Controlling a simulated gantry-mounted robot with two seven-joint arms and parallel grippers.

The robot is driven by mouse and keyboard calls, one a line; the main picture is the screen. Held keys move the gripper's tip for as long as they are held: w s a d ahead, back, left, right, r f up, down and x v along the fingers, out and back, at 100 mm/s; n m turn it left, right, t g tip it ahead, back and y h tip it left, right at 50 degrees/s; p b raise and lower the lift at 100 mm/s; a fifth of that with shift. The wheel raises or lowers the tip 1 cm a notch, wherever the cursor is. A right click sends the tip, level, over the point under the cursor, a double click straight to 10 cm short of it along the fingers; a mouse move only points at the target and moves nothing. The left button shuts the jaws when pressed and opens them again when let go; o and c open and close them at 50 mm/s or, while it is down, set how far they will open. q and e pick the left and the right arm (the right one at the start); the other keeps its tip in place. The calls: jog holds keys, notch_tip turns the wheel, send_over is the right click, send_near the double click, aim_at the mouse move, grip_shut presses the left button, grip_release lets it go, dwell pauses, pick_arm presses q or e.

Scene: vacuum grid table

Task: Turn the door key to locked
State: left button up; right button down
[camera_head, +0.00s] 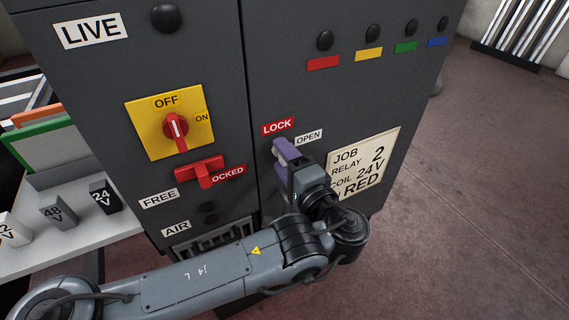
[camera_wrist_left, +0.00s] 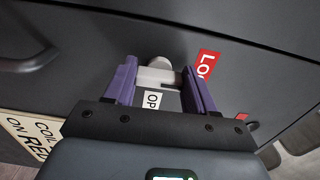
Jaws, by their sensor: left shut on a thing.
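The door key (camera_wrist_left: 155,76) is a pale grey piece on the dark cabinet door, seen between the purple fingers in the left wrist view. My left gripper (camera_head: 283,150) is shut on it, one finger on each side. In the head view the gripper hides the key, and I cannot tell its exact turn angle. A red LOCK label (camera_head: 277,126) is just above the gripper, and a white OPEN label (camera_head: 309,137) is to its upper right. Both labels show partly in the wrist view. My right gripper is not in view.
On the cabinet, a yellow OFF/ON switch plate (camera_head: 189,103) and a red FREE/LOCKED handle (camera_head: 200,172) are left of the gripper. A job card (camera_head: 364,162) is close on its right. Several black knobs are above. A shelf with blocks (camera_head: 104,196) stands at left.

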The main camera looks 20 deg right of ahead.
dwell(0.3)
pick_arm(q)
jog(key=o, duration=1)
jog(key=shift+o, duration=0.2)
